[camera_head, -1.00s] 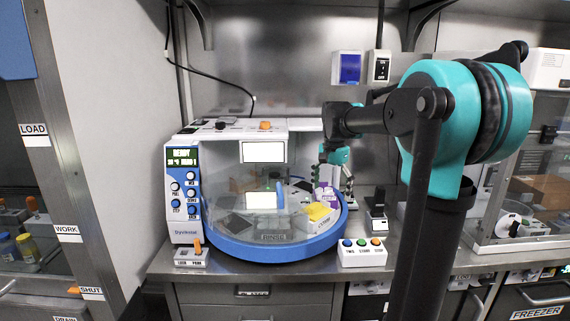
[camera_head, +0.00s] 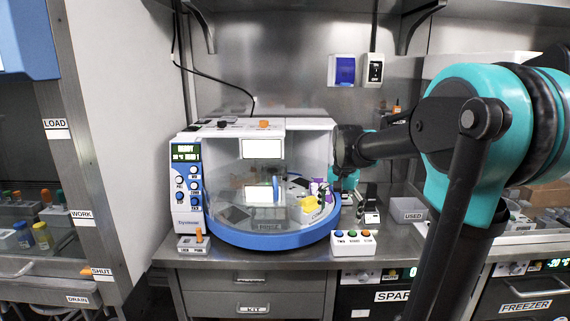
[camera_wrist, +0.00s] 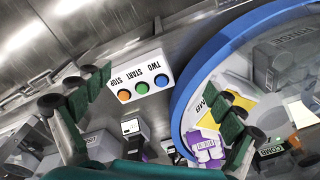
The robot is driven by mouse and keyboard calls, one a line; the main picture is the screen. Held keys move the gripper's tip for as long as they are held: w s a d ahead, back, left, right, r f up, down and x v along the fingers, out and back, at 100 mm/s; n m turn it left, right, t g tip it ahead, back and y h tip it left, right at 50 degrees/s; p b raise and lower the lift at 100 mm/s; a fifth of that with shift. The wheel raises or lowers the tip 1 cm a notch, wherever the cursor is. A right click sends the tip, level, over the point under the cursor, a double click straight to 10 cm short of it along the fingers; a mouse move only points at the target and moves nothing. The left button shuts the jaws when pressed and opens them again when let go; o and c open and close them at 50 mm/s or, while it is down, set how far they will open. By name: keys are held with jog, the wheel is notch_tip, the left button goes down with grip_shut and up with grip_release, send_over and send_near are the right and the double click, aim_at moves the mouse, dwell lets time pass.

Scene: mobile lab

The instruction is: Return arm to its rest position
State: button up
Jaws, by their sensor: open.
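My arm reaches in from the right in the head view, with a teal elbow and dark links. My gripper (camera_head: 349,198) points down by the right side of the round, blue-rimmed machine (camera_head: 260,238). In the wrist view its green-padded fingers (camera_wrist: 152,92) are spread apart with nothing between them. A white box with three coloured buttons (camera_head: 353,243) lies beyond the fingertips; it also shows in the wrist view (camera_wrist: 138,80). I cannot tell from these views whether the gripper touches the machine's clear cover.
The machine's blue rim curves close to the right finger in the wrist view. A small black-and-white device (camera_head: 371,213) stands right of the gripper. A grey bin marked USED (camera_head: 408,210) is behind the arm. A small switch box (camera_head: 194,243) sits at the counter's left.

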jog(key=s+d+f+n+t, duration=0.2)
jog(key=s+f+n, duration=0.5)
jog(key=s+f, duration=1)
jog(key=shift+s+f+t, duration=0.15)
jog(key=shift+s+t, duration=0.45)
jog(key=shift+s, duration=0.55)
